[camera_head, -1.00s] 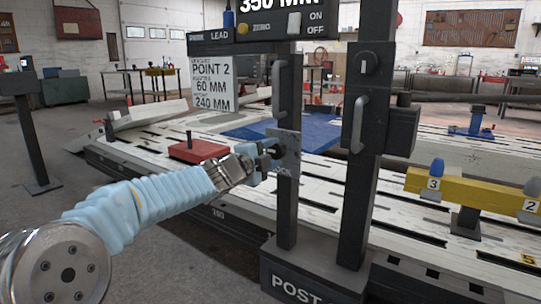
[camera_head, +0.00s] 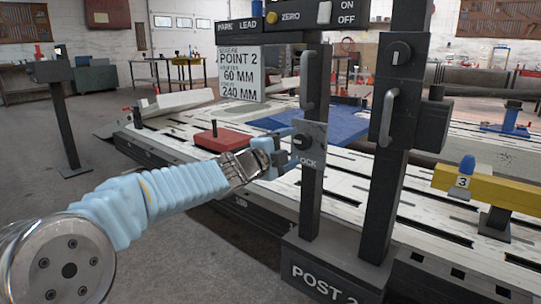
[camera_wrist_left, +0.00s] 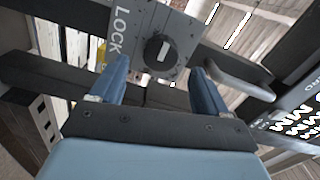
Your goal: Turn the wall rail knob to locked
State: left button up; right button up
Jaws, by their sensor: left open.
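The lock knob (camera_head: 301,141) is a dark round knob with a pale mark, on a grey plate (camera_head: 313,158) lettered LOCK on the left dark post. In the left wrist view the knob (camera_wrist_left: 160,51) sits beyond and between my fingertips, with clear space around it. My left gripper (camera_head: 284,152) is open just left of the plate in the head view; its blue fingers (camera_wrist_left: 160,75) show apart and empty in the wrist view. Whether a fingertip touches the plate I cannot tell. Another dark knob (camera_head: 398,54) is on the right post. My right gripper is not in view.
Vertical grey handles stand on the left post (camera_head: 306,80) and right post (camera_head: 387,117). A control box (camera_head: 290,22) is above. A red block (camera_head: 222,139) lies on the slotted bench behind my arm. A yellow bar (camera_head: 492,189) is at the right.

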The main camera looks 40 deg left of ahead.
pick_arm(q)
jog(key=s+p, duration=0.1)
jog(key=s, duration=0.9)
jog(key=shift+s+a+p, duration=0.2)
jog(key=shift+a+p, duration=0.15)
jog(key=shift+a, duration=0.05)
